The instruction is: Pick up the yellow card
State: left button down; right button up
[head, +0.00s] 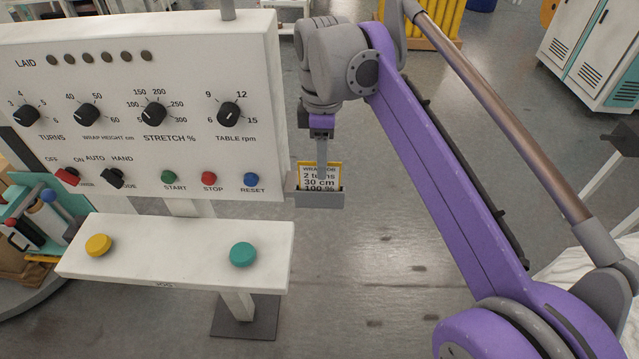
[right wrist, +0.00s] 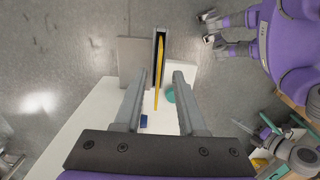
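The yellow card (head: 334,170) stands upright in a small grey holder (head: 318,199) at the right side of the control panel. Black print on its white face reads "2 turns", "30 cm" and "100 %". My right gripper (head: 321,172) points down at the card, and one finger covers part of its face in the head view. In the right wrist view the fingers (right wrist: 161,82) are open, with the card (right wrist: 157,75) edge-on in the gap between them. I see no clear contact. The holder hides the card's lower part. I cannot make out my left gripper.
The white control panel (head: 180,85), with knobs and buttons, stands just left of my right gripper. Below it, a white shelf (head: 170,262) carries a yellow button (head: 98,245) and a teal button (head: 243,254). The floor right of the holder is clear.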

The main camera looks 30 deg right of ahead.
aim_at(320, 184)
jog(key=f, duration=0.4)
jog(key=shift+w+a+f, duration=0.2)
jog(key=shift+c, duration=0.3)
grip_shut()
